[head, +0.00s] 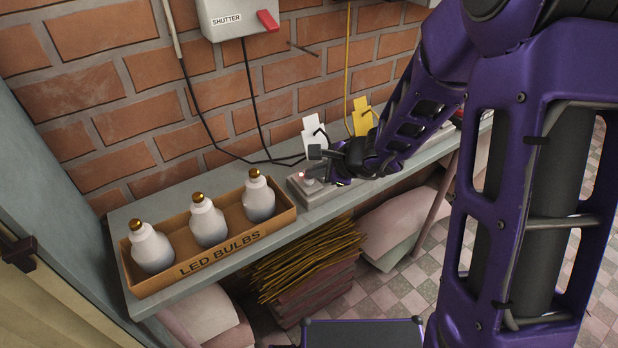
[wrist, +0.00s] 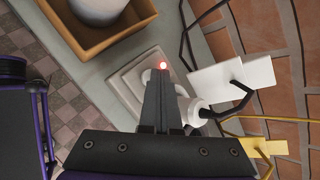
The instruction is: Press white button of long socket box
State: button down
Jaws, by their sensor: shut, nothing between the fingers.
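The long socket box (head: 325,196) is a pale grey box on the shelf, right of the bulb carton. It also shows in the wrist view as a stepped pale plate (wrist: 128,88), partly covered by my fingers. A small red light glows on it beside my fingertips (wrist: 162,65). My gripper (head: 316,165) is shut and empty, with its dark fingers over the box. Whether the fingers touch the box is unclear.
A carton (head: 207,254) marked LED BULBS holds three bulbs to the left. A white plug (head: 314,136) and a yellow one (head: 361,117) with cables stand behind, near the brick wall. A grey shutter box (head: 232,18) hangs above. Bare shelf lies between carton and wall.

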jog(key=shift+r, duration=0.2)
notch_tip(320, 180, up, 6)
jog(key=p, duration=0.4)
jog(key=shift+r, duration=0.1)
dwell(0.6)
